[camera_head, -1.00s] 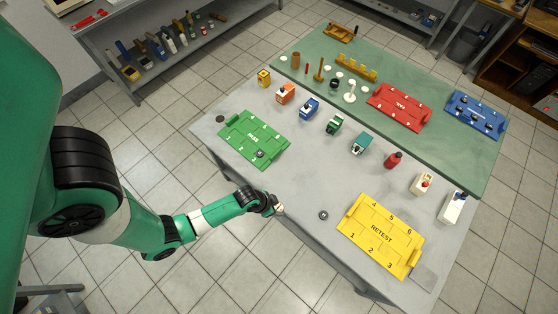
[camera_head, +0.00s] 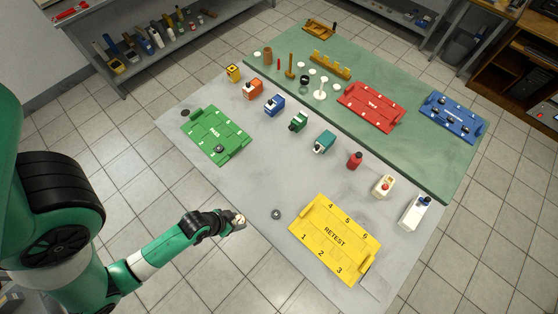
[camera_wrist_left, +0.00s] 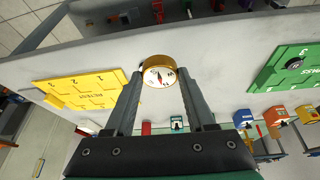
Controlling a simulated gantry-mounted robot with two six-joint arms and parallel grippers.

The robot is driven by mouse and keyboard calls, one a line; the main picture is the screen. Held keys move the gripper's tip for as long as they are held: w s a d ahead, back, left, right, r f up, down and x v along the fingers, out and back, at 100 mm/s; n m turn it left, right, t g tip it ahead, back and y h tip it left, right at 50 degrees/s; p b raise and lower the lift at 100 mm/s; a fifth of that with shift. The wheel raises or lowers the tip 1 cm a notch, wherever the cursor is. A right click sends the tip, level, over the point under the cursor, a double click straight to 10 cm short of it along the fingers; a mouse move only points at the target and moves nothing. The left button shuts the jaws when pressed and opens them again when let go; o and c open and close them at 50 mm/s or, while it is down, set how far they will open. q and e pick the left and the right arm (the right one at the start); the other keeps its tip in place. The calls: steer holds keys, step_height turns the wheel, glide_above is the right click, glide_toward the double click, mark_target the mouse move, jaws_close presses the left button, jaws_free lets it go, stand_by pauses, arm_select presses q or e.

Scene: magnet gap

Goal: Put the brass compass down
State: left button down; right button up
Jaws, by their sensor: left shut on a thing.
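The brass compass (camera_wrist_left: 159,73) is a round brass case with a white dial and a dark needle. My left gripper (camera_wrist_left: 160,85) is shut on it, with one finger on each side, in the left wrist view. In the head view my left gripper (camera_head: 238,222) is over the near edge of the grey table, and the compass (camera_head: 240,218) shows small and pale at its fingertips. Whether the compass touches the table cannot be told. My right gripper is not in view.
A small round grey piece (camera_head: 276,213) lies between my left gripper and the yellow RETEST tray (camera_head: 300,215). The green PASS tray (camera_head: 237,157) lies further left on the grey table. Several coloured blocks and bottles line the table's middle. The red tray (camera_head: 372,107) and blue tray (camera_head: 453,117) are on the green mat.

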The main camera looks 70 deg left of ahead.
arm_select(q)
steer(key=shift+s+a+f, duration=0.15)
steer(key=shift+s+f, duration=0.1)
steer(key=shift+s, duration=0.5)
steer(key=b, duration=0.2)
glide_toward(266, 203)
steer(key=b, duration=0.1)
steer(key=w+f+b, duration=0.1)
steer(key=b, duration=0.1)
steer(key=shift+w+f, duration=0.2)
steer(key=shift+f, duration=0.1)
steer(key=shift+w+a+f, duration=0.15)
steer(key=shift+w, duration=0.1)
steer(key=shift+w+f, duration=0.15)
steer(key=shift+f, duration=0.1)
steer(key=shift+w+a+f+b, duration=0.1)
steer(key=shift+f+b, duration=0.75)
steer(key=shift+f, duration=0.65)
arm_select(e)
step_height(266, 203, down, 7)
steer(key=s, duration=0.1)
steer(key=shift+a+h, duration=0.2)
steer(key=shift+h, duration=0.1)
arm_select(q)
steer(key=shift+f, duration=0.1)
